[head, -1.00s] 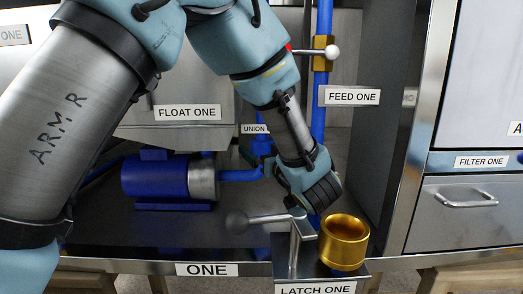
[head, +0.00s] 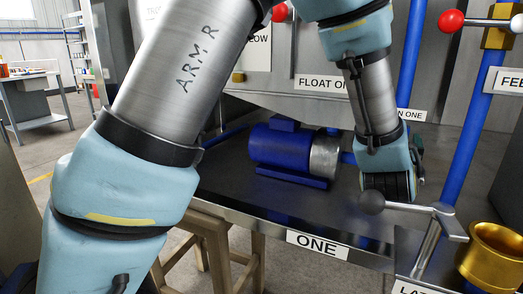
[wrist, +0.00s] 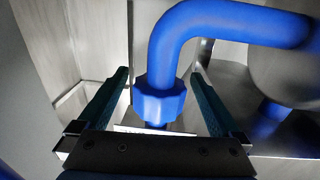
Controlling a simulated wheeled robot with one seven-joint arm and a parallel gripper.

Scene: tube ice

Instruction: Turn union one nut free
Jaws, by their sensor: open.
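The union one nut (wrist: 160,100) is a blue faceted collar on a blue pipe (wrist: 178,40) that bends to the right in the wrist view. My gripper (wrist: 160,76) is open, with one dark finger on each side of the nut and a visible gap on both sides. I cannot tell how deep the nut sits between the fingers. In the head view my gripper (head: 390,184) is just right of the blue pump (head: 283,145), and my wrist hides the nut. The union label (head: 411,115) is partly covered by my arm.
A lever with a grey ball (head: 372,201) stands in front of my gripper, with a brass cup (head: 490,258) to its right. A blue vertical pipe with a red-ball valve handle (head: 451,21) rises at the right. The counter's front-left part is bare.

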